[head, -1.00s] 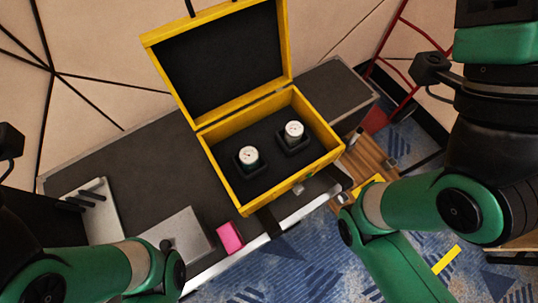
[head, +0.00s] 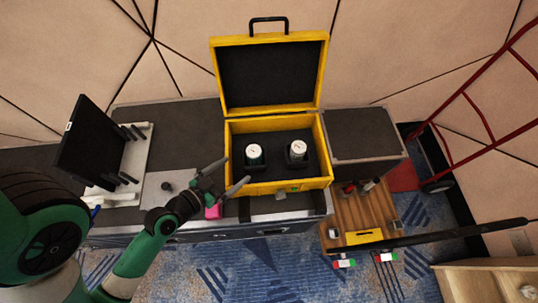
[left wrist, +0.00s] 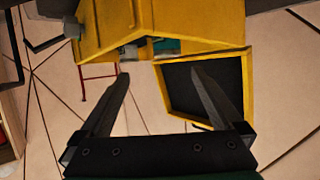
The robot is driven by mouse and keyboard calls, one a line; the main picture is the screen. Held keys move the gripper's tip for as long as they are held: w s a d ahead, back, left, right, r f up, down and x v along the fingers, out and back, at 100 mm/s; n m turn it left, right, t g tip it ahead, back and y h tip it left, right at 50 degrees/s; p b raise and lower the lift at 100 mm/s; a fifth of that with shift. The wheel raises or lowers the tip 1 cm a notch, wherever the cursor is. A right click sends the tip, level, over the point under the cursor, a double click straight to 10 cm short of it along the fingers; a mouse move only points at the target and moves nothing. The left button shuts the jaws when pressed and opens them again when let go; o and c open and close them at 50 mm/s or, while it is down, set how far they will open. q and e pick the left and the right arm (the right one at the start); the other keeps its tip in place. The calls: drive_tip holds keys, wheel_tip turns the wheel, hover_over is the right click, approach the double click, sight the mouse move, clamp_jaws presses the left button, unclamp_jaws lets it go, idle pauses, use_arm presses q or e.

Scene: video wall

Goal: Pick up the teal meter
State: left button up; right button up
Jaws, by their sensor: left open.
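Two round meters with white faces sit in dark holders inside the open yellow case, a left meter (head: 254,152) and a right meter (head: 298,150). Their faces look alike from above, and I cannot tell for sure which is the teal one. My left gripper (head: 237,171) is open and empty, at the left front corner of the case and apart from both meters. In the left wrist view its fingers (left wrist: 161,75) are spread, with the yellow case (left wrist: 200,40) beyond them. A teal patch (left wrist: 166,46) shows there, partly hidden by the case wall. My right gripper is out of view.
The case lid (head: 270,72) stands open at the back. A pink block (head: 212,211) lies beside my left gripper. A black monitor (head: 88,143) stands at the left. A wooden cart (head: 362,212) is at the right front. The grey top right of the case (head: 362,133) is clear.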

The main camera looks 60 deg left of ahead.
sight(253, 151)
use_arm(q)
drive_tip(key=shift+s+a+r, duration=0.1)
drive_tip(key=shift+s+a, duration=0.15)
drive_tip(key=shift+s, duration=0.05)
drive_tip(key=x, duration=0.6)
drive_tip(key=shift+w+a, duration=0.2)
drive_tip(key=shift+w, duration=0.1)
drive_tip(key=shift+y, duration=0.3)
drive_tip(key=b+x, duration=0.1)
drive_tip(key=x, duration=0.3)
drive_tip(key=shift+a, duration=0.25)
drive_tip(key=shift+w+a+f, duration=0.15)
drive_tip(key=shift+w+f, duration=0.1)
drive_tip(key=shift+w, duration=0.2)
drive_tip(key=shift+c, duration=0.3)
clamp_jaws()
wheel_tip(253, 151, up, 10)
drive_tip(key=p, duration=1)
drive_tip(key=shift+r, duration=0.1)
